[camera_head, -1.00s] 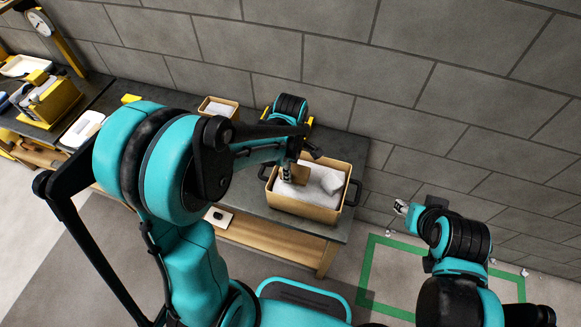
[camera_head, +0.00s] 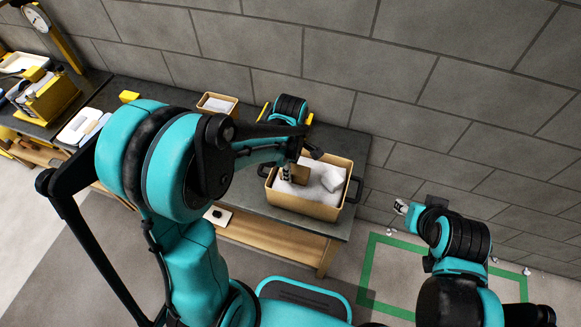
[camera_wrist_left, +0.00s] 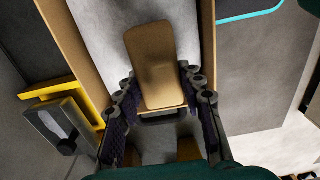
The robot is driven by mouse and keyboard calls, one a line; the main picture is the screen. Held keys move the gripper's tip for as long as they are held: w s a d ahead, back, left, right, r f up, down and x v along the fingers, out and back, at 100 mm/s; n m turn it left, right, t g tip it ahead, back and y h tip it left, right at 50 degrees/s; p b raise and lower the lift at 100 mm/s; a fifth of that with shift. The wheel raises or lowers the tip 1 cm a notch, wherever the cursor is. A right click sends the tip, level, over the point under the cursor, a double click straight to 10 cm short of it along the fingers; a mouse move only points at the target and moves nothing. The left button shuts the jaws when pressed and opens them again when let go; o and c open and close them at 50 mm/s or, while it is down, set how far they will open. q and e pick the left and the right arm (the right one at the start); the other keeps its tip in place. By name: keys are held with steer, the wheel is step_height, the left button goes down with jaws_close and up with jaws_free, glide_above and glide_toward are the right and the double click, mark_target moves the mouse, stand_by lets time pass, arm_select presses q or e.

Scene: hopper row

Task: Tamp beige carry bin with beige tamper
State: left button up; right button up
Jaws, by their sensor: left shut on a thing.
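The beige carry bin (camera_head: 305,208) stands on the dark bench with white loose material inside and a paler lump (camera_head: 332,180) toward its right. It has dark handles at its ends. My left gripper (camera_head: 287,171) is over the bin's left part, shut on the beige tamper (camera_head: 301,174). In the left wrist view the tamper (camera_wrist_left: 152,65) is between the two dark fingers, inside the bin's walls (camera_wrist_left: 207,60). I cannot tell how firmly its underside meets the material. My right gripper (camera_head: 401,207) is away from the bin, to its right; its jaw state is unclear.
A smaller beige bin (camera_head: 218,104) with white contents stands at the back of the bench (camera_head: 352,150), near the block wall (camera_head: 300,40). A white tray (camera_head: 80,126) and a yellow rack (camera_head: 45,98) are at left. A green outline (camera_head: 368,265) marks the floor at right.

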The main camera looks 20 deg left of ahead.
arm_select(q)
steer(key=shift+f+b, duration=0.35)
steer(key=shift+f, duration=0.1)
steer(key=shift+r, duration=0.1)
stand_by(0.5)
step_height(320, 180, up, 7)
steer(key=p, duration=0.5)
stand_by(0.6)
